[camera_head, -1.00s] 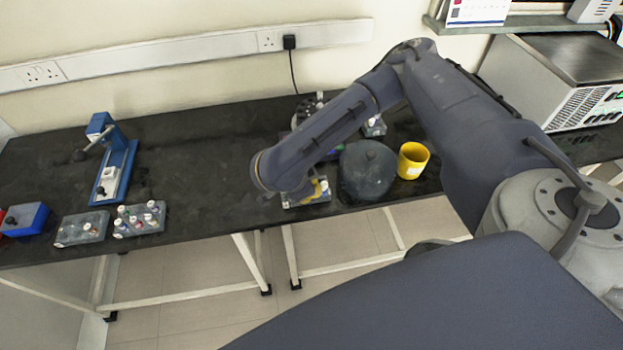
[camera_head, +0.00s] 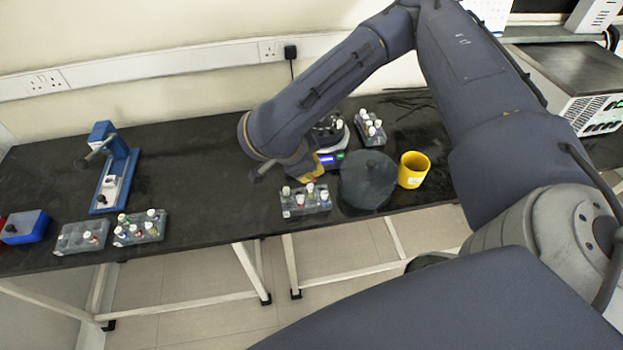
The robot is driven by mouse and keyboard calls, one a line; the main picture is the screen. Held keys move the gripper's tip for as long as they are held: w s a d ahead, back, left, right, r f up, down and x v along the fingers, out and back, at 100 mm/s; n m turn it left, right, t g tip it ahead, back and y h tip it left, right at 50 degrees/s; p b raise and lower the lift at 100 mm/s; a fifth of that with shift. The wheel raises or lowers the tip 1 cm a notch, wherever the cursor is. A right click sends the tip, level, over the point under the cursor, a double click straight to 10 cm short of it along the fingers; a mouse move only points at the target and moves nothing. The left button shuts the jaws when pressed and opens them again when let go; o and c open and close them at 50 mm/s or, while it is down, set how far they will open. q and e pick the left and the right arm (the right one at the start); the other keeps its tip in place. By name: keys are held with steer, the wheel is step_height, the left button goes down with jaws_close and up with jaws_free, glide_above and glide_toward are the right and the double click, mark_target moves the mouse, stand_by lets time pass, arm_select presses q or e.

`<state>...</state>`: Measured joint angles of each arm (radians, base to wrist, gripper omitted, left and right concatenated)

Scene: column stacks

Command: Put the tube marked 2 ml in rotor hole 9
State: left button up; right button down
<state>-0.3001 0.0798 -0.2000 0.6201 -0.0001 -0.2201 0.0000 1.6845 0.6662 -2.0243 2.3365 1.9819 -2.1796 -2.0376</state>
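Several capped tubes stand in a grey rack (camera_head: 318,208) at the table's front edge; their markings are too small to read, so I cannot tell which is 2 ml. The centrifuge (camera_head: 338,158), with a small lit display, stands behind that rack. Its rotor is partly hidden by my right arm, and the hole numbers are not readable. My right gripper (camera_head: 314,176), with yellow showing on it, is just in front of the centrifuge, behind and above the rack. Its fingertips are small and partly hidden, so I cannot tell whether it holds a tube. My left gripper is not in view.
A dark round lid (camera_head: 367,182) with a knob lies right of the rack, beside a yellow cup (camera_head: 413,170). Another tube rack (camera_head: 371,130) stands behind. Two racks (camera_head: 140,232), a blue device (camera_head: 118,172) and a blue box (camera_head: 24,228) are left. The table between is clear.

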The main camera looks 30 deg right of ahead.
step_height(320, 180, up, 7)
steer(key=shift+f, duration=0.1)
steer(key=shift+s, duration=0.2)
steer(key=w+f+m+g, duration=0.1)
steer(key=w+f+m, duration=0.1)
steer(key=w+f, duration=0.3)
steer(key=w+f+m+g, duration=0.1)
steer(key=w+f+m, duration=0.1)
steer(key=w, duration=0.5)
steer(key=w+d+f+m+g, duration=0.1)
steer(key=w+d+f+m, duration=0.1)
steer(key=w+d, duration=0.9)
steer(key=shift+w+f, duration=0.3)
steer(key=shift+f, duration=0.4)
steer(key=shift+f, duration=1.9)
stand_by(1.5)
